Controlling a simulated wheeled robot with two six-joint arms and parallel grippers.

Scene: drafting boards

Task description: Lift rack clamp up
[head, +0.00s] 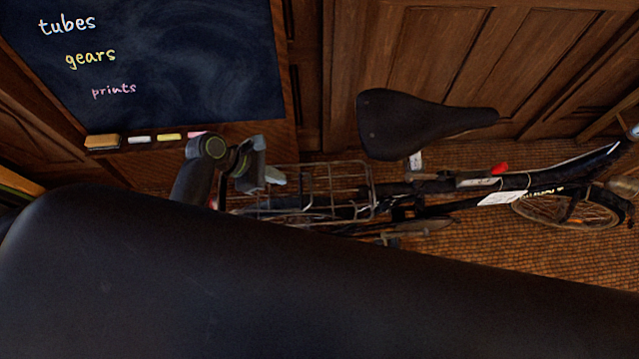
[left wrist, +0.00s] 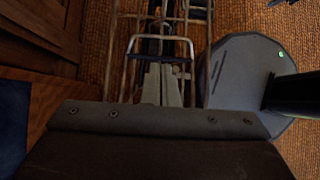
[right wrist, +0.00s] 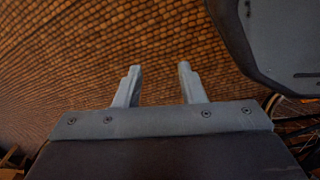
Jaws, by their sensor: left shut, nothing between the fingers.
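The bicycle's wire rear rack (head: 345,180) is in the middle of the head view, left of the saddle. What looks like the rack clamp, a pale metal loop (left wrist: 163,38), shows at the top centre of the left wrist view. I cannot pick it out in the head view. My left gripper (head: 275,176) is at the left end of the rack. In the left wrist view its fingers (left wrist: 162,72) are together and empty, with the tips close to the loop; I cannot tell if they touch. My right gripper (right wrist: 157,72) is open and empty over the tiled floor.
The black saddle (head: 410,122) rises right of the rack. A chalkboard (head: 170,60) with a ledge of chalk stands behind at the left, and wooden panelling (head: 430,50) lies behind the bicycle. My dark arm covers the lower head view. Brown tiled floor (right wrist: 70,70) is open below the right gripper.

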